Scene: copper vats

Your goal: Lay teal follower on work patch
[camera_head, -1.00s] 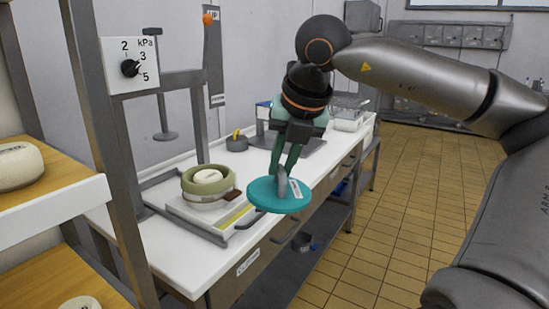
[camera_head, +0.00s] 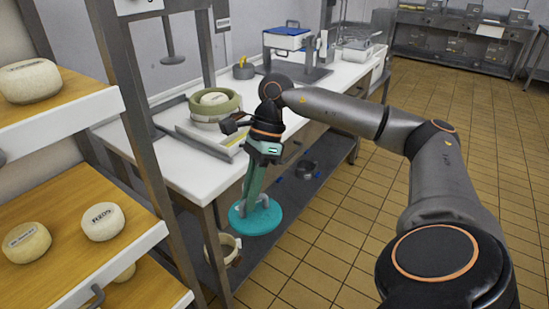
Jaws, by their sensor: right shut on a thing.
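The teal follower (camera_head: 264,221) is a flat round disc with a grey handle on top. My right gripper (camera_head: 251,204) is shut on that handle and holds the disc roughly level. In the picture it hangs off the front edge of the white worktable (camera_head: 180,172), over the low shelf side. My gripper's fingers cover part of the disc and handle. I cannot make out a marked work patch on the table. My left gripper is not in view.
A cream mould (camera_head: 228,246) is on the low shelf (camera_head: 285,210). Cheese shelves (camera_head: 140,240) stand at left. Bare tabletop shows near the front edge.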

